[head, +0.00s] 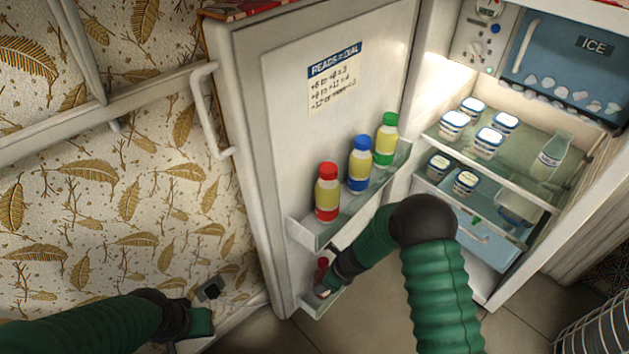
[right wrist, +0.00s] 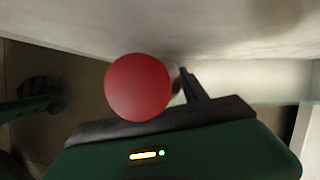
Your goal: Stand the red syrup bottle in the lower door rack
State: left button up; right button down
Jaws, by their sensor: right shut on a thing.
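The red syrup bottle (head: 322,264) is at the lower door rack (head: 308,306), mostly hidden by my right gripper. My right gripper (head: 324,284) is shut on it, low against the inside of the open fridge door. In the right wrist view, the bottle's round red top (right wrist: 138,88) faces the camera, beside a dark finger (right wrist: 190,86). The bottle looks upright; I cannot tell whether its base touches the rack floor. My left gripper (head: 206,306) is at the lower left, away from the door; its finger opening is unclear.
The upper door rack (head: 312,235) holds bottles with red (head: 327,192), blue (head: 360,164) and green (head: 386,139) caps. It sits just above my right gripper.

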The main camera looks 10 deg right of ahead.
jog(key=shift+f, duration=0.2)
jog(key=c, duration=0.6)
grip_release()
jog(key=shift+r, duration=0.35)
jog(key=p+v, duration=0.4)
jog(key=v, duration=0.3)
